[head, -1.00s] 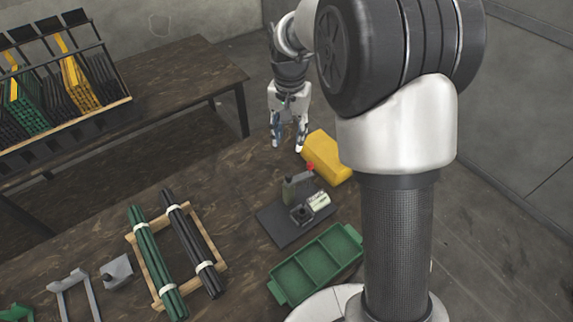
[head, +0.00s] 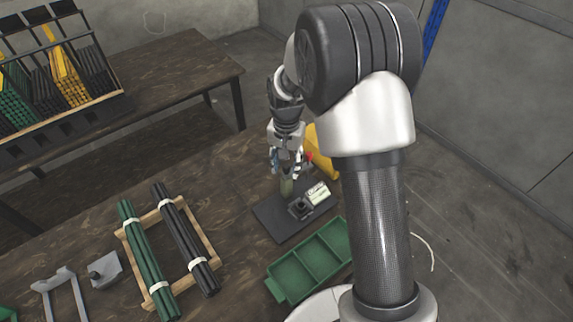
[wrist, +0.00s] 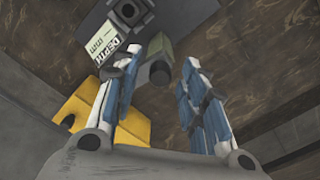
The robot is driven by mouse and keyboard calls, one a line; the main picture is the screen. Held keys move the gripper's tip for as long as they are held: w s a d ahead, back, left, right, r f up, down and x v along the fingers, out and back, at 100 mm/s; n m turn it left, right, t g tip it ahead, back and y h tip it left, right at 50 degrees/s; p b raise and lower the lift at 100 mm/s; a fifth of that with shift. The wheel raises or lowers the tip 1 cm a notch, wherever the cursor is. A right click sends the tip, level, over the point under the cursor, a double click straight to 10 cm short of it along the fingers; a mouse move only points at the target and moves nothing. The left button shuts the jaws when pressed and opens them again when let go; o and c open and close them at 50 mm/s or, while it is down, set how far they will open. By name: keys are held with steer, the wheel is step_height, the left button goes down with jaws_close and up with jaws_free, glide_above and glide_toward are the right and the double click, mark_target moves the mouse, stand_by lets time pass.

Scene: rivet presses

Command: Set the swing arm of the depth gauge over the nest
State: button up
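The depth gauge has a dark base plate (head: 272,222). The nest (head: 300,208), a black block with a round hole, sits on it and also shows in the wrist view (wrist: 127,11). A white label reading DEPTH (wrist: 110,45) is beside the nest. A grey-green post (head: 286,187) stands behind the nest. A red knob (head: 308,156) shows just right of my gripper. The swing arm itself is mostly hidden by my fingers. My gripper (head: 287,172) is open, pointing down just above the post. In the wrist view its fingers (wrist: 172,60) are spread apart, with the post beyond their tips.
A yellow block (head: 322,150) stands close behind, right of my gripper. A green divided tray (head: 300,268) lies in front. Green rods (head: 148,258) and black rods (head: 186,240) lie on a wooden rack to the left. Grey holders (head: 105,270) are farther left.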

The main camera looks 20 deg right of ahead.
steer(key=shift+c, duration=0.5)
jaws_close()
stand_by(0.3)
